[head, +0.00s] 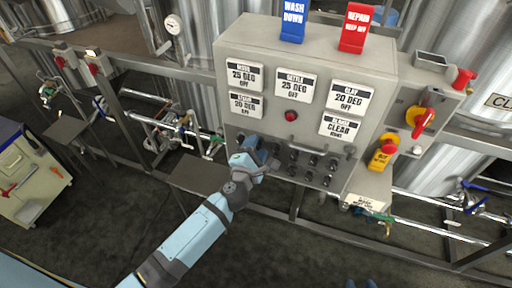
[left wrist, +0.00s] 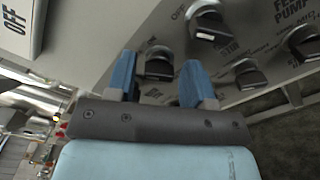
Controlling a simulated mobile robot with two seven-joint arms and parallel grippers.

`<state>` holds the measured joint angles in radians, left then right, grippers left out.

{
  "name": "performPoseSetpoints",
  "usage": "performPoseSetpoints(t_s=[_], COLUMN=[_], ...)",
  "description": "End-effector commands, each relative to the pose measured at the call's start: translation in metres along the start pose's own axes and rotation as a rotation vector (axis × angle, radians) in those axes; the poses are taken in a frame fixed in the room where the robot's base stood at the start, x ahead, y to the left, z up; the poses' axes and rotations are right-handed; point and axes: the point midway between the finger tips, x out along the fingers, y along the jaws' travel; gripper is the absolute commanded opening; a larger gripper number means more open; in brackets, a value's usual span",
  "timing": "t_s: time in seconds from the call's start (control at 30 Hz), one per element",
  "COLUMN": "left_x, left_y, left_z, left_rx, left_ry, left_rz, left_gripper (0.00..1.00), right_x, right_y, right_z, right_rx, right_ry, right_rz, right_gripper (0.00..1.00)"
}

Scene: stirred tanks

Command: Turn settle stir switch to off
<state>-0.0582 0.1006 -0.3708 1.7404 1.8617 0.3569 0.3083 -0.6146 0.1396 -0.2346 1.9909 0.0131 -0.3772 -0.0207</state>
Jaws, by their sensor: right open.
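The grey control panel (head: 315,80) carries several black rotary switches (head: 311,160) in its lower part. A sign reading "SETTLE 25 DEG OFF" (head: 295,86) is above them.
A red button (head: 291,116) is above the switches. Red and yellow handles (head: 424,122) are at the panel's right. Pipes and valves (head: 180,128) run left of it. A tool cart (head: 30,175) stands at far left. The floor in front is clear.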

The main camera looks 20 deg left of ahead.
Motion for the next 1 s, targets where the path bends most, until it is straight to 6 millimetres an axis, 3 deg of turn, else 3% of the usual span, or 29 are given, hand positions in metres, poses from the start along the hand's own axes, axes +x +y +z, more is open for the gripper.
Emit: performPoseSetpoints(t_s=[0.27,0.43,0.8,1.0], left_x=[0.0,-0.011,-0.092,-0.125], left_y=[0.001,0.0,-0.002,-0.001], left_z=[0.0,0.0,-0.001,-0.001], left_rx=[0.001,0.001,0.001,0.001], left_ry=[-0.001,0.0,0.0,0.0], left_rz=[0.001,0.0,-0.002,0.0], left_gripper=[0.55,0.55,0.55,0.55], right_x=[0.0,0.0,0.004,0.008], right_y=[0.0,0.0,0.0,0.0], right_z=[-0.001,-0.002,0.005,0.011], right_rx=[0.0,0.0,0.0,0.0], right_ry=[0.002,0.005,0.005,0.002], right_rz=[0.0,0.0,0.0,0.0], right_gripper=[0.43,0.43,0.43,0.43])
